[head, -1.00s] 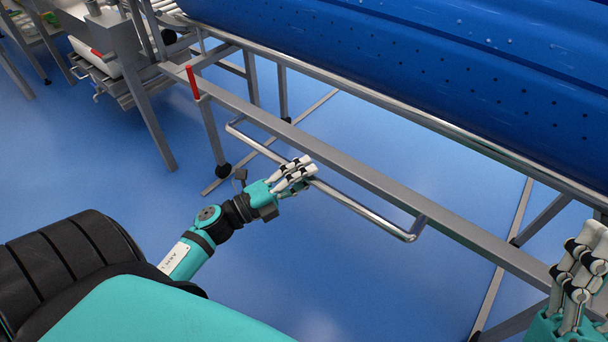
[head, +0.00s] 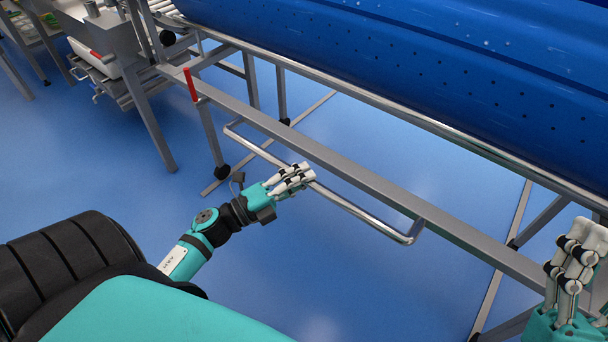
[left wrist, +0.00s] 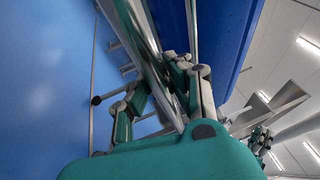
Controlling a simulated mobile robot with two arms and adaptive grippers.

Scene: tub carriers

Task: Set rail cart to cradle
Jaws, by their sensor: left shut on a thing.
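The rail cart (head: 330,168) is a grey metal frame with a bent tubular handle (head: 355,210) along its near side. A long blue tub (head: 400,60) with small dark holes lies on it. My left gripper (head: 298,178) is shut on the handle, left of its middle. In the left wrist view, its fingers (left wrist: 165,95) wrap the shiny bar (left wrist: 145,50). My right gripper (head: 575,265) is at the right edge, fingers pointing up, apart from the handle; its grip is unclear. I cannot make out a cradle.
A red lever (head: 191,84) stands at the cart's left end. Beyond it is a metal stand (head: 135,75) with rollers, close to the cart's end. The blue floor (head: 110,150) is clear on the left and under the cart.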

